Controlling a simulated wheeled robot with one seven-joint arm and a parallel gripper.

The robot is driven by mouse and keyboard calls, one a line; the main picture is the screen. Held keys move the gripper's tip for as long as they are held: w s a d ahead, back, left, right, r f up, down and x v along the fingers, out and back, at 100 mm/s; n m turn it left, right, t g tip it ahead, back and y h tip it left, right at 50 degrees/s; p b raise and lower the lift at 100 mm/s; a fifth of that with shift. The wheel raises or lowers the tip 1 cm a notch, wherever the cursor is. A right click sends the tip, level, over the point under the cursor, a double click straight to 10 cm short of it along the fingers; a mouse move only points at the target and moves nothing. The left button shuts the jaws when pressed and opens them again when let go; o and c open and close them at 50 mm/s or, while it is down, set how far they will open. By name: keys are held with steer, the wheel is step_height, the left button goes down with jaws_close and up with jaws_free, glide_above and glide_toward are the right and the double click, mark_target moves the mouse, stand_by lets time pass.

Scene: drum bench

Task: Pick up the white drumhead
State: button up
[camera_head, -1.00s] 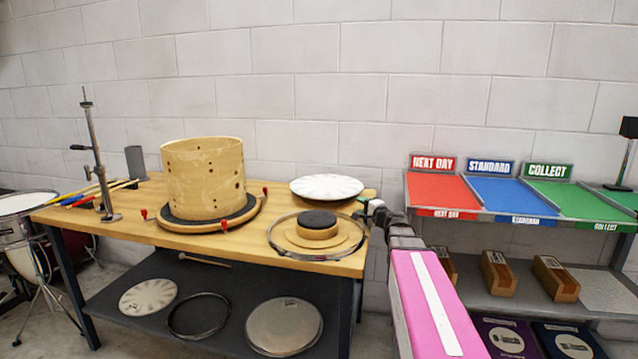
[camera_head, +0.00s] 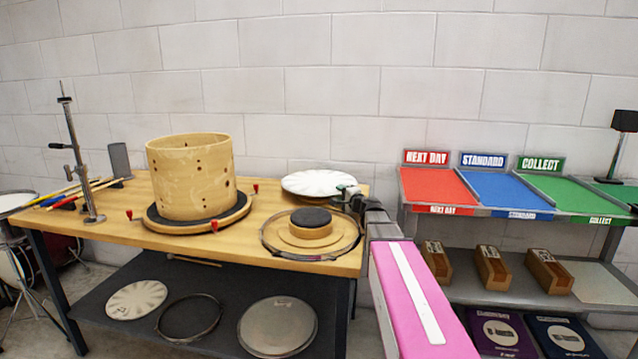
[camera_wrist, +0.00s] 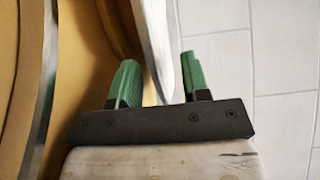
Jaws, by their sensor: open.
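The white drumhead (camera_head: 314,184) lies at the back right of the wooden workbench (camera_head: 110,205), its right rim beside my gripper. My gripper (camera_head: 345,189) is open at that rim, its arm reaching in from the lower right. In the wrist view, my gripper (camera_wrist: 158,82) has its two green fingers apart, with the pale edge of the drumhead (camera_wrist: 155,40) between them. I see a gap between the edge and the right finger; contact with the left finger is unclear.
A metal hoop (camera_head: 266,240) around a wooden block with a dark pad (camera_head: 311,217) sits just in front. A wooden drum shell (camera_head: 190,175) stands left. A pale patterned disc (camera_head: 137,300) and grey disc (camera_head: 278,327) lie on the lower shelf. Coloured shelving (camera_head: 505,190) stands right.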

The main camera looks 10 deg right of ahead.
steer(key=x, duration=0.4)
steer(key=shift+w+d+f, duration=0.15)
steer(key=shift+w+f, duration=0.05)
steer(key=shift+w, duration=0.1)
jaws_close()
stand_by(1.1)
